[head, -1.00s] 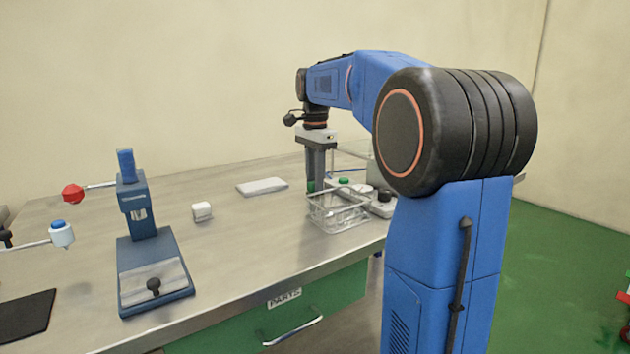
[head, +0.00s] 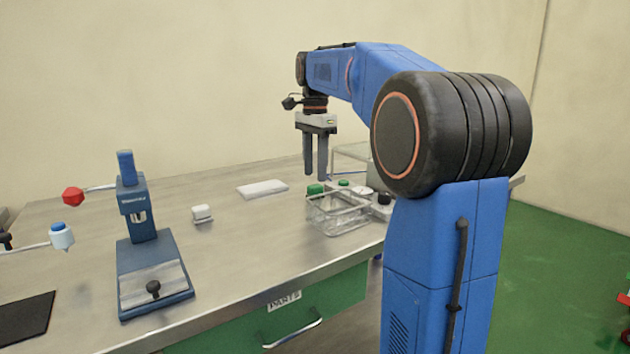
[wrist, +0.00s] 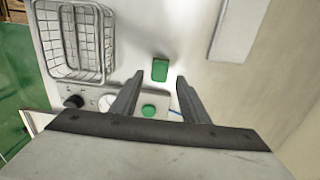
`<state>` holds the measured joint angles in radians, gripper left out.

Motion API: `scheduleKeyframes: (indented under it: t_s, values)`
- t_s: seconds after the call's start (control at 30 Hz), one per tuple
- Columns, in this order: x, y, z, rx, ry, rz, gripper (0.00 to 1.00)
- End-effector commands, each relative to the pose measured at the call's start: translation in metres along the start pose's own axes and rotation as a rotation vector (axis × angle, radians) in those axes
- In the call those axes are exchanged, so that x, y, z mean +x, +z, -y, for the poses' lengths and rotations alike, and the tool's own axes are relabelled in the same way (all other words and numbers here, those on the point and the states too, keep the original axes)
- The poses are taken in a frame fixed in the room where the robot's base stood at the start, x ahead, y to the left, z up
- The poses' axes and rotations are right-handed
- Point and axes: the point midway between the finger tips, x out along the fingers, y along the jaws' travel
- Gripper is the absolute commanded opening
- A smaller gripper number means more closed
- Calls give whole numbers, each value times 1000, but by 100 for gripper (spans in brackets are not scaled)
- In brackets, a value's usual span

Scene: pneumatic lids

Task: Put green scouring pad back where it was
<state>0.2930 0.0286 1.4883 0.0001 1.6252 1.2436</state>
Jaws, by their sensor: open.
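The green scouring pad (head: 315,189) lies on the bench just behind the wire basket's rear left corner in the head view. In the wrist view the pad (wrist: 160,69) lies on the bench beside the basket, apart from it. My gripper (head: 316,172) is raised above the bench near the pad, pointing down. In the wrist view my gripper's two fingers (wrist: 155,84) are spread with nothing between them. The pad is beyond the fingertips and not touched.
The wire basket (head: 340,229) stands at the bench's right; the wrist view shows it empty. Behind it is a unit with a green button (head: 344,183) and a black knob (head: 384,198). A white slab (head: 262,189), a white block (head: 202,214) and a blue press (head: 153,275) stand left.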

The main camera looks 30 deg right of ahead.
Motion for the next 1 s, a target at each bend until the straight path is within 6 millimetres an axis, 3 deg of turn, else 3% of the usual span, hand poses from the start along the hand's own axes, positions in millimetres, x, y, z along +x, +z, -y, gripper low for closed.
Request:
scheduleKeyframes:
  t_s: [0.2, 0.4, 1.0]
  values:
    - [-42, 0, 1, 0, -2, -1, 41]
    - [-67, 0, 0, 0, -1, 0, 41]
    - [-76, 0, 0, 0, 0, 0, 41]
